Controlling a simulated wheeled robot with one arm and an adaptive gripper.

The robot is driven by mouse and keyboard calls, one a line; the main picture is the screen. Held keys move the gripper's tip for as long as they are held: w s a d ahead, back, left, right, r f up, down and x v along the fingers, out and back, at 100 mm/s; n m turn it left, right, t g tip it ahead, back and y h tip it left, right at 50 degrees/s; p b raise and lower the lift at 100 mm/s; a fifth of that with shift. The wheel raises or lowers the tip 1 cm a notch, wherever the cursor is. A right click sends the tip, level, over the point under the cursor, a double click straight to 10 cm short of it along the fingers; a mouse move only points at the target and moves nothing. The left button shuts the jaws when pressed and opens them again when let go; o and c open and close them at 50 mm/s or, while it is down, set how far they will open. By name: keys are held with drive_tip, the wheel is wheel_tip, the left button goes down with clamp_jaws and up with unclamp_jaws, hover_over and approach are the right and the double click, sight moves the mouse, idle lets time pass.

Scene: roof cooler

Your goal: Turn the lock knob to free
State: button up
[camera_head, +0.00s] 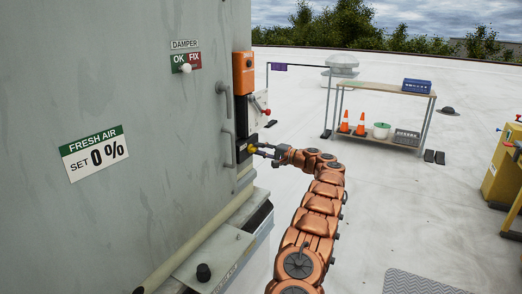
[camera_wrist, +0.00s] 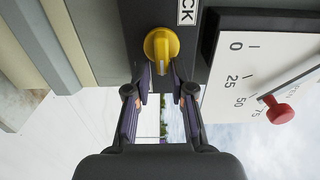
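The yellow lock knob (camera_wrist: 161,47) sits on a dark plate in the wrist view, with its raised grip running up and down in the picture. A white label ending in "CK" (camera_wrist: 187,12) is beside it. In the head view the knob (camera_head: 251,149) is low on the cabinet's edge. My gripper (camera_wrist: 161,78) is in front of the knob, its two fingers apart, with one tip near each side of the knob's lower part. I cannot tell whether they touch it. The head view also shows my gripper (camera_head: 264,150) at the knob.
A white scale (camera_wrist: 255,65) with a red-knobbed lever (camera_wrist: 279,112) is right of the lock knob. In the head view, the grey cabinet (camera_head: 120,210) fills the left, with an orange box (camera_head: 243,72) above the knob. A bench (camera_head: 385,88) stands farther back. Open roof lies right.

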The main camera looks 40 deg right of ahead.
drive_tip(key=shift+o, duration=1)
drive_tip(key=shift+r, duration=0.1)
drive_tip(key=v, duration=1.2)
